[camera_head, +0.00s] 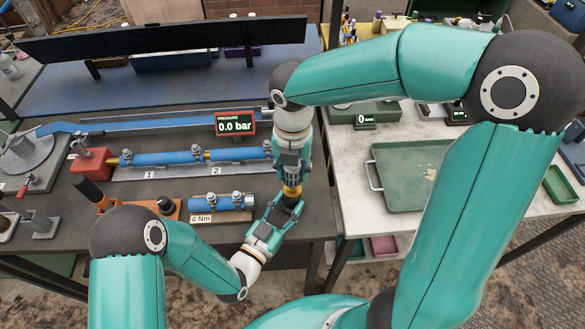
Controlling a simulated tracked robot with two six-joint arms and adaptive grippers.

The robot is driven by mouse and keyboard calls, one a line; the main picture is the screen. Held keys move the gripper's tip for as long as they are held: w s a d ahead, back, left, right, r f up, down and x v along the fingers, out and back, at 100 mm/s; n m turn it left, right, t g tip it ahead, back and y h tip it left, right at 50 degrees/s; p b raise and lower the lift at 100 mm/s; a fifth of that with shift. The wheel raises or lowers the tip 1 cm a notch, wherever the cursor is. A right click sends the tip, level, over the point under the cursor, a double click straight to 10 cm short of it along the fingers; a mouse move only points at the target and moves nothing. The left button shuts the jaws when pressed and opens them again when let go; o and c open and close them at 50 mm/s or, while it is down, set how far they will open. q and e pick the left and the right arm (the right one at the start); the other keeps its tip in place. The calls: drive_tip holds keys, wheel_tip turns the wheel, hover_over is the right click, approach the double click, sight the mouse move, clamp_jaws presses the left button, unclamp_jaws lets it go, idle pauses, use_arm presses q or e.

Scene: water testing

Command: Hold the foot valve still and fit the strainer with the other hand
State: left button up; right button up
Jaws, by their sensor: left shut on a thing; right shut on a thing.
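My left gripper (286,209) comes from the lower left, near the front edge of the dark bench. It is shut on a dark part (290,206). My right gripper (292,182) points down from above and is shut on a brass-yellow part (293,191) just above the dark part. The two parts look in line and close together, or touching. The fingers hide much of both, so I cannot tell for sure which is the foot valve and which the strainer, or whether they are joined.
Blue pipe sections (180,157) lie on a rail behind, below the pressure display (235,123) reading 0.0 bar. A short blue pipe (222,201) lies left of my grippers by a 6 Nm label. A green tray (408,176) lies on the white table to the right.

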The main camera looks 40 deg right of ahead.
sight(293, 178)
drive_tip(key=shift+f, duration=1.55)
drive_tip(key=o, duration=1.2)
wheel_tip(293, 178, up, 12)
drive_tip(key=shift+f, duration=0.1)
